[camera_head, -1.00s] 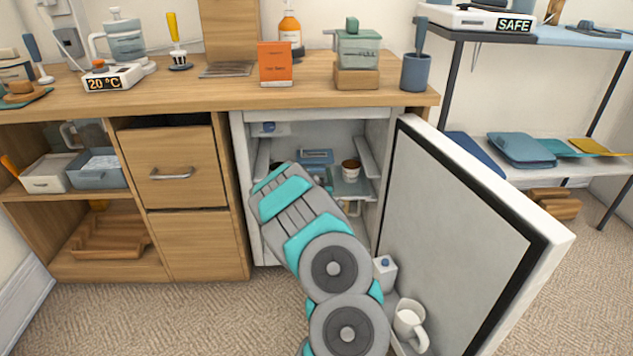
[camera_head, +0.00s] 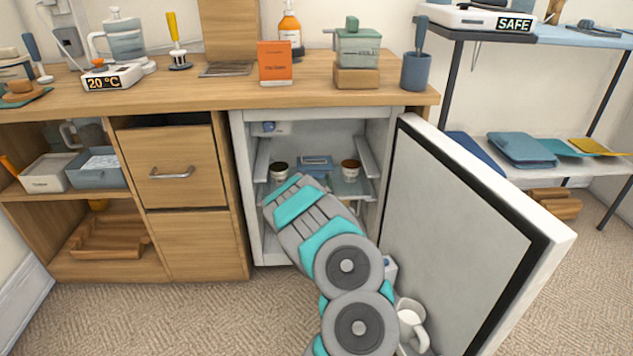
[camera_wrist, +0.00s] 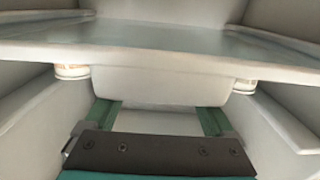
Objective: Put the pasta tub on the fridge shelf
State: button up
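The fridge shelf (camera_head: 345,188) is inside the open fridge. A blue-topped rectangular tub (camera_head: 316,163), which looks like the pasta tub, sits on it between two small round cups. In the wrist view a pale rounded block (camera_wrist: 165,86) lies against the shelf edge (camera_wrist: 160,50); it may be this tub, but I cannot be sure. In the head view my arm hides the fingertips.
Dark-topped cups stand left (camera_head: 279,172) and right (camera_head: 350,170) on the shelf, close beside the middle spot. The open fridge door (camera_head: 460,220) stands right of my arm, with a white mug (camera_head: 411,325) in its rack. Fridge walls are close on both sides.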

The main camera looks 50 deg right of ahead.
jog(key=shift+o, duration=0.7)
jog(key=shift+r, duration=0.1)
jog(key=shift+r, duration=0.15)
jog(key=shift+s+a, duration=0.35)
jog(key=shift+a, duration=0.15)
jog(key=v, duration=1)
jog(key=shift+s+a+p, duration=0.25)
jog(key=shift+p, duration=0.15)
